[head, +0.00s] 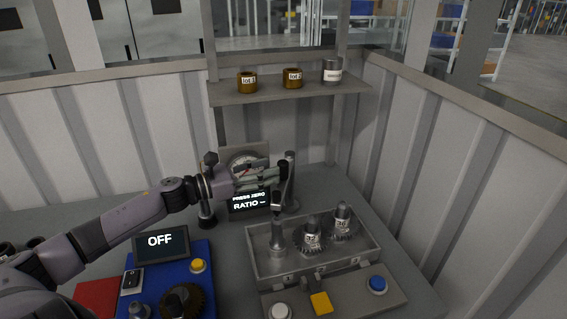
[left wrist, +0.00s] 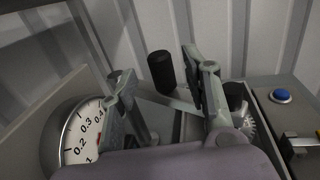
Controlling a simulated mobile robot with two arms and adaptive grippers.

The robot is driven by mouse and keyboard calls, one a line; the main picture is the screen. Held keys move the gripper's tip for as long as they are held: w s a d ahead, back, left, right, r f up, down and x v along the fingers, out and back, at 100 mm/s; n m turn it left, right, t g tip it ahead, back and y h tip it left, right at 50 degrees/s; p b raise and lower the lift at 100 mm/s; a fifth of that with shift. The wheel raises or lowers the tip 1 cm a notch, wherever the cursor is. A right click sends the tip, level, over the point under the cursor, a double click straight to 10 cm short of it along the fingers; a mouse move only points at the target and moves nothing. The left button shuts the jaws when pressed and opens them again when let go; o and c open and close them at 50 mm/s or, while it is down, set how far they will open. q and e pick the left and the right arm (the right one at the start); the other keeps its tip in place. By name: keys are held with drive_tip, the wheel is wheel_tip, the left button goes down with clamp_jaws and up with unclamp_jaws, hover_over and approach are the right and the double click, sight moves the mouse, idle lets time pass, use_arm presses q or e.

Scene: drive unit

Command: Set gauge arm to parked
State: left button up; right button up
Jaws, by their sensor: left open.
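The round dial gauge (head: 243,163) stands at the back of the bench, partly hidden behind my left gripper (head: 272,175). Its white face (left wrist: 82,138) fills the lower left of the left wrist view. A grey upright post (head: 290,168) stands just right of the gauge. My left gripper is open in front of the gauge and beside the post. In the left wrist view its two fingers (left wrist: 160,75) are spread, with a black cylinder (left wrist: 160,70) showing between and beyond them. I cannot tell whether the fingers touch anything. The gauge arm is hard to tell apart from the fingers.
A display (head: 249,201) reads "PRESS ZERO RATIO". A grey tray (head: 262,268) holds several metal parts, with a blue button (head: 377,284) in front. A blue unit (head: 205,262) with an "OFF" screen (head: 160,243) stands left. A shelf (head: 300,91) above holds lot pots.

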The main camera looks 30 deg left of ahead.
sight(284, 162)
use_arm(q)
drive_tip(key=shift+p+x, duration=0.9)
drive_tip(key=shift+x, duration=1.85)
use_arm(e)
drive_tip(key=shift+s+d+r, duration=0.6)
drive_tip(key=shift+s+r, duration=0.2)
drive_tip(key=shift+r, duration=0.15)
use_arm(q)
clamp_jaws()
use_arm(e)
drive_tip(key=shift+w+a, duration=0.15)
drive_tip(key=shift+a, duration=0.15)
